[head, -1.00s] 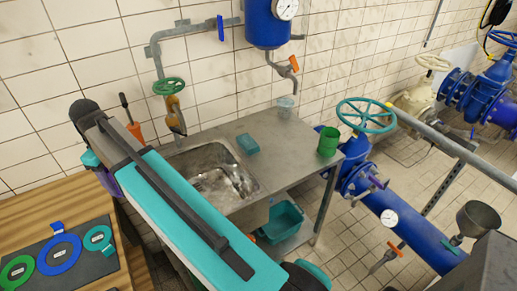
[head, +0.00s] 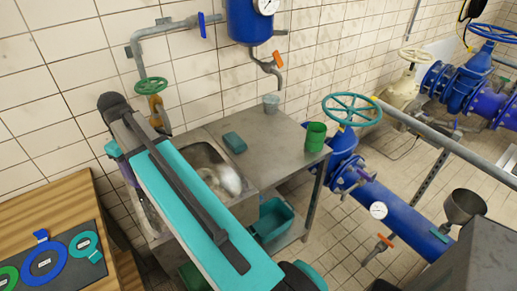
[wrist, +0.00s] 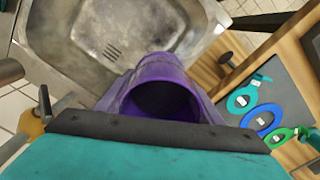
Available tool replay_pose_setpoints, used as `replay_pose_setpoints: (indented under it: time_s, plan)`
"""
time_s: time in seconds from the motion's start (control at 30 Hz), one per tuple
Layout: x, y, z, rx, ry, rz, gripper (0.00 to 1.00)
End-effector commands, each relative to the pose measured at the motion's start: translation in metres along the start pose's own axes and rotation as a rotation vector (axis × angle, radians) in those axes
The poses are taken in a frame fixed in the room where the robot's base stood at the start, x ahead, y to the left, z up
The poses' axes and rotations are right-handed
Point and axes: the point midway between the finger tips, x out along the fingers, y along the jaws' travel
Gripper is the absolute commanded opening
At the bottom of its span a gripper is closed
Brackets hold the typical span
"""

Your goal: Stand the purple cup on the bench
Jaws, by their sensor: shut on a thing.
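The purple cup (wrist: 168,68) is in my gripper (wrist: 160,95) in the wrist view, its dark open mouth facing the camera. My gripper is shut on it. The cup is seen over the sink side of the metal bench; its height above it is unclear. In the head view my arm hides most of the gripper, and only a purple sliver (head: 126,170) shows at the arm's left edge. The metal bench (head: 275,150) has a sink (head: 203,158) at its left and bare top at its right.
A green cup (head: 316,138), a clear cup (head: 271,103) and a teal sponge (head: 235,143) stand or lie on the bench top. A teal bin (head: 272,220) is below. A wooden table (head: 50,200) with coloured rings is at left. Blue pipes and a valve wheel (head: 352,110) are at right.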

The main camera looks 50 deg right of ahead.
Motion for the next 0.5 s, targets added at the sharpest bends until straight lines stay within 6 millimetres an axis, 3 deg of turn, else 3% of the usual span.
replay_pose_setpoints:
  time_s: [0.1, 0.5]
  plan:
    - [0.007, 0.027, 0.021, 0.078, 0.000, 0.000, 0.37]
    - [0.021, 0.097, 0.080, 0.275, 0.000, 0.000, 0.37]
